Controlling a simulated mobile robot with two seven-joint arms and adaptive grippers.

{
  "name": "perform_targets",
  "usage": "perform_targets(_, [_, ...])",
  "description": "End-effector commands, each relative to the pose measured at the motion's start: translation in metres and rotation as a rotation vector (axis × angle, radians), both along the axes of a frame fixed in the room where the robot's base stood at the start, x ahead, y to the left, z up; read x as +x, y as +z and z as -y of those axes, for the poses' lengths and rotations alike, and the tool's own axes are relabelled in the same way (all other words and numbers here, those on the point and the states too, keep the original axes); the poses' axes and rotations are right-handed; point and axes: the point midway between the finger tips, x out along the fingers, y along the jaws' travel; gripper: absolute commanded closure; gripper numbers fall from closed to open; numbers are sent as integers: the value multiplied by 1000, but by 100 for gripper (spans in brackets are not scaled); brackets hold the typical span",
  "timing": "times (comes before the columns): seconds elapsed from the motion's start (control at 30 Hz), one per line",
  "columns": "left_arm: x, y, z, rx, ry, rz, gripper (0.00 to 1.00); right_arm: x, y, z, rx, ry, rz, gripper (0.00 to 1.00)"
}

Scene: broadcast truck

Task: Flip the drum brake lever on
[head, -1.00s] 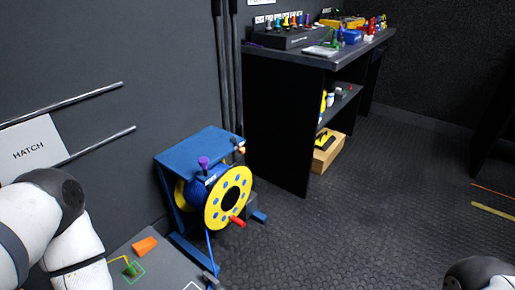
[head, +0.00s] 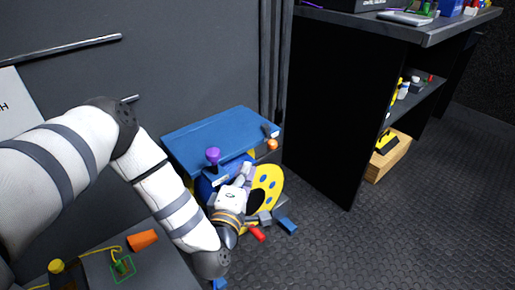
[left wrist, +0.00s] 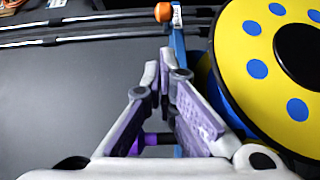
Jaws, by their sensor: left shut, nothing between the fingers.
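The cable drum (head: 265,185) has a yellow flange with blue dots and sits in a blue frame (head: 215,135). A small lever with an orange knob (head: 271,144) is at the frame's right end; I take it as the brake lever. The orange knob (left wrist: 163,12) also shows at the top of the left wrist view, beside a small white label. My left gripper (head: 247,171) is shut and empty, in front of the drum, short of the knob and apart from it. Its fingers (left wrist: 164,72) point toward the knob in the wrist view. My right gripper is not in view.
A purple knob (head: 212,156) stands left of my gripper. A red handle (head: 257,234) sticks out low on the drum. A grey surface with an orange wedge (head: 142,240) is at lower left. A dark desk (head: 335,100) stands at right.

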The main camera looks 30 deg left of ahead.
Motion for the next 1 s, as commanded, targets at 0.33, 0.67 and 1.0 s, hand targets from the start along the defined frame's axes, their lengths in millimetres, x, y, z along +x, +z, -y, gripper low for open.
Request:
perform_targets(0.33, [56,-4,-18,4,1,0,100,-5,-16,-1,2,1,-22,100])
perform_targets(0.67, [93,-2,-29,3,-2,-3,100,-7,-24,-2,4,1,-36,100])
perform_targets(1.0, [94,-1,-30,3,-1,-3,100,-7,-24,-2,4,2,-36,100])
